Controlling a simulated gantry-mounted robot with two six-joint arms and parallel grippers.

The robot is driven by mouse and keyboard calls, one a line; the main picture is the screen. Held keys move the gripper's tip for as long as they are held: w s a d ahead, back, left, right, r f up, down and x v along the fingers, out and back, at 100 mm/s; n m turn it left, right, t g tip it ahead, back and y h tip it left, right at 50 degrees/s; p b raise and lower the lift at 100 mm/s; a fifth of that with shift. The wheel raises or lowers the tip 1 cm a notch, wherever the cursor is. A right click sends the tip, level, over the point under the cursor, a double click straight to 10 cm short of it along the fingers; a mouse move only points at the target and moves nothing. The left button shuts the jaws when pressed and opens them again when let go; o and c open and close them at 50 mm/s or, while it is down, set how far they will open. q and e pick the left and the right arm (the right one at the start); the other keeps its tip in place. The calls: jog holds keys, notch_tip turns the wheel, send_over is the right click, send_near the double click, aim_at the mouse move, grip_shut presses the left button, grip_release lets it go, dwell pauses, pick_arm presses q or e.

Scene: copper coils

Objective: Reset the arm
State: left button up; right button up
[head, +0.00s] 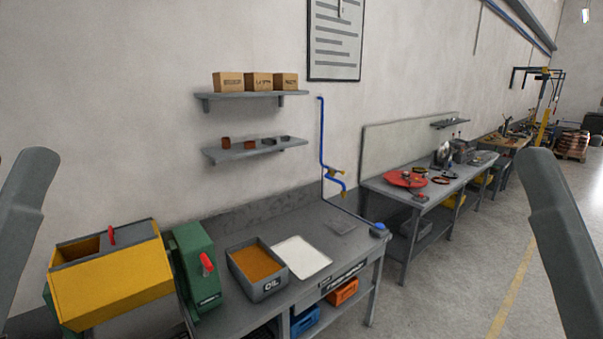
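My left arm shows as a grey link (24,205) at the left edge. My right arm shows as a grey link (563,235) at the right edge. Both links stand roughly upright and are cut off by the frame. Neither gripper is in view, so I cannot see their fingers or whether they hold anything. Neither visible link touches anything in view.
Wall shelves (255,149) hang above. Another bench (440,194) stands beyond. Open floor (470,270) lies right.

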pick_arm(q)
notch_tip(320, 180, up, 17)
jog(key=p, duration=1.3)
pick_arm(e)
notch_tip(320, 180, up, 17)
pick_arm(q)
notch_tip(320, 180, down, 39)
jog(key=b, duration=3.8)
jog(key=shift+r+b, duration=0.2)
jog(key=shift+b, duration=0.1)
pick_arm(e)
notch_tip(320, 180, down, 39)
jog(key=shift+r, duration=0.2)
